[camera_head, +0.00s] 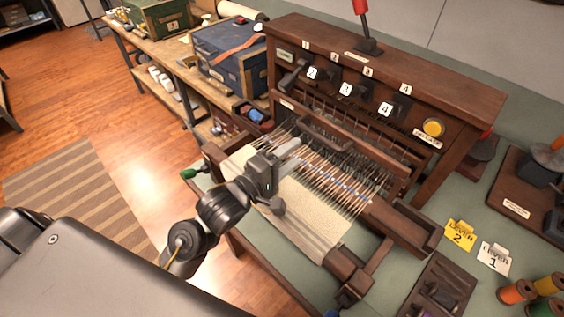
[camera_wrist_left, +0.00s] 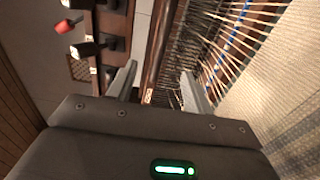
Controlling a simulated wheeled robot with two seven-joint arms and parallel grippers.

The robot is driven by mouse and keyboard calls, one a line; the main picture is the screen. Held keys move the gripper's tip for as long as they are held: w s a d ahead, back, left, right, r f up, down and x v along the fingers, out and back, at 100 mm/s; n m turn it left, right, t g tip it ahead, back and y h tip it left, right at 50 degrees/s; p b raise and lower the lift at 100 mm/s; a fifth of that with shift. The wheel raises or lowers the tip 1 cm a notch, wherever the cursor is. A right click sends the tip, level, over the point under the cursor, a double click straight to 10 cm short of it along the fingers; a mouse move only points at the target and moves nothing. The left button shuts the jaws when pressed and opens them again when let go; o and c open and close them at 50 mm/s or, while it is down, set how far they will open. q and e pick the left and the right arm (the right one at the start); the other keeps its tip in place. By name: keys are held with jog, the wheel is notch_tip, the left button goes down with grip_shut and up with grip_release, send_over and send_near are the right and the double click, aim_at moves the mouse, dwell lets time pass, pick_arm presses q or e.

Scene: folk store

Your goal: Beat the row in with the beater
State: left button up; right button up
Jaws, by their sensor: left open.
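The wooden loom (camera_head: 385,62) stands on the green-topped table, with a woven cream cloth (camera_head: 318,212) at its front and warp threads behind. A dark wooden crossbar (camera_head: 340,134), which looks like the beater, runs across the threads; I cannot be sure of it. My left gripper (camera_head: 291,150) is over the cloth and threads near the loom's left side, its fingers pointing at the crossbar. My right gripper is out of view.
Numbered levers (camera_head: 346,89) and a yellow button (camera_head: 433,127) sit on the loom's upper panel. A blue chest (camera_head: 232,60) stands at the left on a workbench. Yellow (camera_head: 459,236) and white (camera_head: 494,258) lever cards and thread spools (camera_head: 516,291) lie at the right.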

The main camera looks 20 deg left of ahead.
aim_at(315, 137)
pick_arm(q)
jog(key=x, duration=0.5)
jog(key=shift+w+r+p, duration=0.1)
jog(key=shift+w+p, duration=0.05)
jog(key=shift+p, duration=0.15)
jog(key=shift+x, duration=1)
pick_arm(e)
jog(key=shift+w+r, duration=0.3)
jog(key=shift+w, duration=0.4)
pick_arm(q)
grip_shut()
jog(key=shift+p, duration=0.3)
